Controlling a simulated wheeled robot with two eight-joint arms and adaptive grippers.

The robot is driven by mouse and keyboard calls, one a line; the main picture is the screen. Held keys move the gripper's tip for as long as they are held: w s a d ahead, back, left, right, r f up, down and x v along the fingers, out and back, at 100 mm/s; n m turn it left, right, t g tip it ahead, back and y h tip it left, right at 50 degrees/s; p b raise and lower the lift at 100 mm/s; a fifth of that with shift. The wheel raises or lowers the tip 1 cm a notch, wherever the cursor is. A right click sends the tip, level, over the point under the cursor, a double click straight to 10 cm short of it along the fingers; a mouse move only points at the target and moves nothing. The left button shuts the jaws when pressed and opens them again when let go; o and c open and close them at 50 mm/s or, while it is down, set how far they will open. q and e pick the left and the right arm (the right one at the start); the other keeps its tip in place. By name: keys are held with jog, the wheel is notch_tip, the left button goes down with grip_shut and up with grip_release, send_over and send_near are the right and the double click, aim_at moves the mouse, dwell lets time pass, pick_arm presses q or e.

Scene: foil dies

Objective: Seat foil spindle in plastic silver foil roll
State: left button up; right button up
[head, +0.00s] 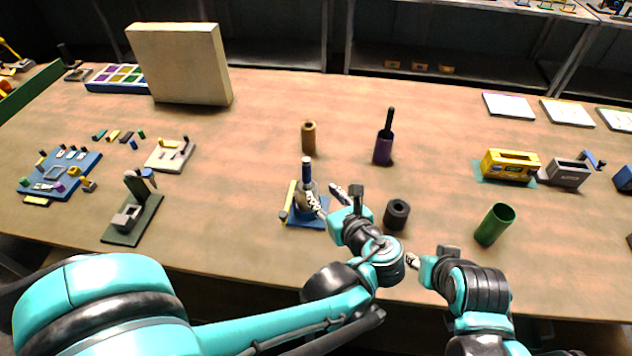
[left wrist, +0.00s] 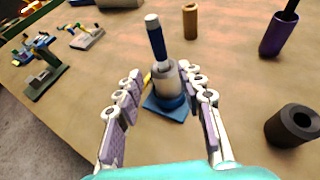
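The silver foil roll (left wrist: 166,80) stands upright on a blue base (head: 306,222) near the middle of the table. The foil spindle (left wrist: 156,40), a dark blue rod with a pale top, rises from the roll's top, leaning slightly in the left wrist view; it also shows in the head view (head: 306,172). How deep it sits is hidden. My left gripper (head: 327,197) is open beside the roll. In the left wrist view, its two spread fingers (left wrist: 164,90) frame the roll, with no clear contact. My right gripper (head: 411,261) is low near the table's front edge; its opening is unclear.
A brown roll (head: 309,139), a purple cup with a black rod (head: 383,149), a black roll (head: 397,214) and a green tube (head: 495,225) stand around. A yellow block (head: 510,165) is at right. A large beige box (head: 180,63) stands back left.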

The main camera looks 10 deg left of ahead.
pick_arm(q)
jog(key=s+a+f+n+g+h, duration=0.1)
jog(key=s+a+n, duration=0.5)
jog(key=n, duration=0.8)
jog(key=s+a+f+n+g+h, duration=0.1)
jog(key=s+a+n+g+h, duration=0.2)
jog(key=n, duration=1.2)
jog(key=s+a+h, duration=0.2)
jog(key=a+h, duration=0.1)
jog(key=shift+s+a+f+n, duration=0.2)
jog(key=shift+s+n, duration=0.1)
jog(key=shift+s, duration=0.1)
jog(key=shift+c, duration=0.2)
